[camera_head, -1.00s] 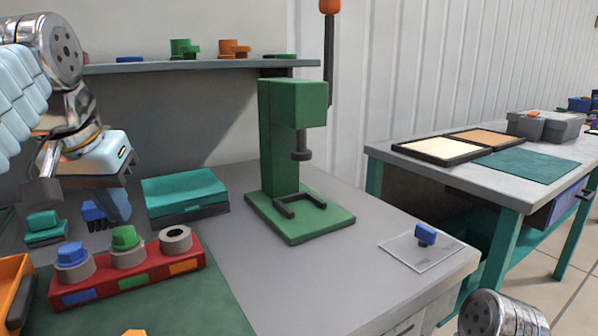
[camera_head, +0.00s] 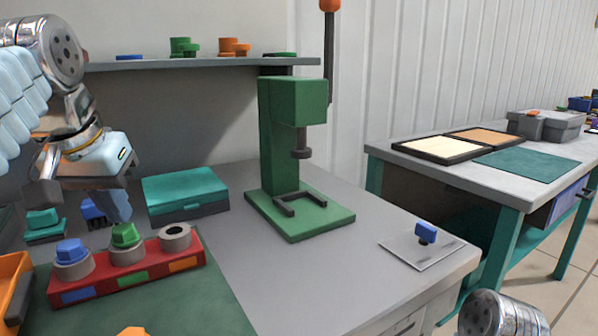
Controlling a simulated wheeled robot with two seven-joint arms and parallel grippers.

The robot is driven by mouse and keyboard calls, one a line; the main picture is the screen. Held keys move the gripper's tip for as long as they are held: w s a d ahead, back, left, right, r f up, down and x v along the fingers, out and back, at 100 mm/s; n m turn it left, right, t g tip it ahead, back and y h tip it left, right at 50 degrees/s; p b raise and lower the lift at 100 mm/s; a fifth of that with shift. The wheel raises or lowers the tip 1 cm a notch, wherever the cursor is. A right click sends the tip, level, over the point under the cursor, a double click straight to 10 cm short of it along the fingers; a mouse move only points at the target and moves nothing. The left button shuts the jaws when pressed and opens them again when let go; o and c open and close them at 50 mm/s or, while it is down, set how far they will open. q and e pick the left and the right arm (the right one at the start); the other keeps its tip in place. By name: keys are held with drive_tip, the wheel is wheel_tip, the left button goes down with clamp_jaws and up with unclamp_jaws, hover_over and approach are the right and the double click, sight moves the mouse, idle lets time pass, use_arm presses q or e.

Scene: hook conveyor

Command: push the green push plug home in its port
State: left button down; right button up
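The green push plug (camera_head: 125,236) stands upright in the middle grey port (camera_head: 128,256) of a red block (camera_head: 205,258). Its green body shows above the grey ring; how deep it sits inside is hidden. My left gripper (camera_head: 121,212) points down just above and behind the plug, its fingertips at the plug's top edge. The fingers look closed together with nothing between them. I cannot tell whether they touch the plug. My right gripper is out of view.
A blue plug (camera_head: 71,251) sits in the left port; the right port (camera_head: 175,236) is empty. A teal box (camera_head: 186,191) and a green press (camera_head: 290,150) stand behind. An orange bin (camera_head: 14,285) is at left.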

sight(121, 230)
use_arm(q)
drive_tip(key=shift+f+b, duration=0.4)
drive_tip(key=shift+f, duration=0.25)
wheel_tip(121, 230, up, 3)
drive_tip(key=p, duration=0.3)
drive_tip(key=shift+f, duration=0.15)
drive_tip(key=shift+r, duration=2.25)
